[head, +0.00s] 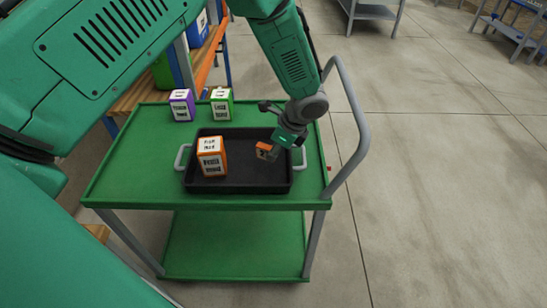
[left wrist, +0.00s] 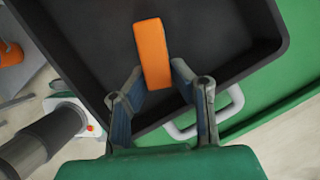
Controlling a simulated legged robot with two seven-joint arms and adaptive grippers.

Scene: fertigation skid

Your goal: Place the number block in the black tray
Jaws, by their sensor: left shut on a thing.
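The number block (head: 263,151) is small and orange with a dark mark on its face. My left gripper (head: 274,154) is shut on it, over the right part of the black tray (head: 240,187). In the left wrist view, the orange block (left wrist: 153,52) sits between the two fingertips (left wrist: 157,78), with the tray floor (left wrist: 100,45) behind it. I cannot tell whether the block touches the tray floor. My right gripper is not in view.
The tray stands on a green cart (head: 130,170). A white-and-orange labelled box (head: 211,157) stands in the tray's left part. Purple (head: 182,105) and green (head: 221,104) labelled boxes stand behind the tray. A grey handle rail (head: 361,120) rises at the cart's right.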

